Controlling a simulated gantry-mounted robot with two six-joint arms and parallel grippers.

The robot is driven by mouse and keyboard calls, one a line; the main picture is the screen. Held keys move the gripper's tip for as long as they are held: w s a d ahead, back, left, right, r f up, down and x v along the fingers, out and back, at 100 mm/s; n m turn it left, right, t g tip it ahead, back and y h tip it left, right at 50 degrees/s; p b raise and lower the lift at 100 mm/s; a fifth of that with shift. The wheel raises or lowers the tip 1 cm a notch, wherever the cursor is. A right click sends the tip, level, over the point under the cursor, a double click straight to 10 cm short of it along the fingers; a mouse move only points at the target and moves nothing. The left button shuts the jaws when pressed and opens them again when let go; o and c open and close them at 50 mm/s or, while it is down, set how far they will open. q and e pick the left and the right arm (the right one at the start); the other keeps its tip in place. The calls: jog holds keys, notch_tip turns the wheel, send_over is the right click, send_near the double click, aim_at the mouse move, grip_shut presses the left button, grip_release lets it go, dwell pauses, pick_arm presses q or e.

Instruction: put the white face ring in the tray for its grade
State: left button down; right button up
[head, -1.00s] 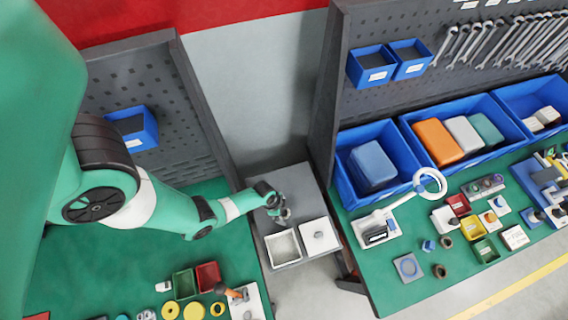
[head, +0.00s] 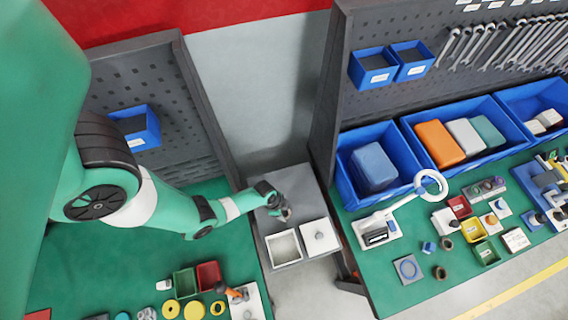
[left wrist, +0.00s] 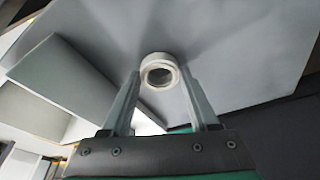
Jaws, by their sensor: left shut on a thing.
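My left gripper (head: 284,213) is above the grey stand between the two benches, just behind two white square containers. In the left wrist view, the left gripper (left wrist: 160,74) is shut on the white face ring (left wrist: 158,71), which sits between the fingertips with its hole facing the camera. I cannot make out the ring clearly in the head view. On the left bench are a green tray (head: 184,282) and a red tray (head: 208,275). On the right bench are a red tray (head: 459,206), a yellow tray (head: 473,229) and a green tray (head: 486,252). My right gripper is not in view.
A white ring-headed magnifier lamp (head: 378,231) stands on the right bench. Yellow rings (head: 195,310) lie at the left bench's front. Tool panels rise behind both benches.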

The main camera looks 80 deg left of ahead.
aim_at(287, 212)
pick_arm(q)
notch_tip(287, 212, up, 3)
jog(key=shift+r+p, duration=0.1)
jog(key=shift+p, duration=0.7)
jog(key=w+d+r+p, duration=0.3)
jog(key=d+r+p, duration=0.4)
jog(key=d, duration=0.6)
notch_tip(287, 212, up, 2)
jog(key=shift+d+r, duration=0.2)
jog(key=shift+d, duration=0.15)
jog(key=shift+m, duration=0.3)
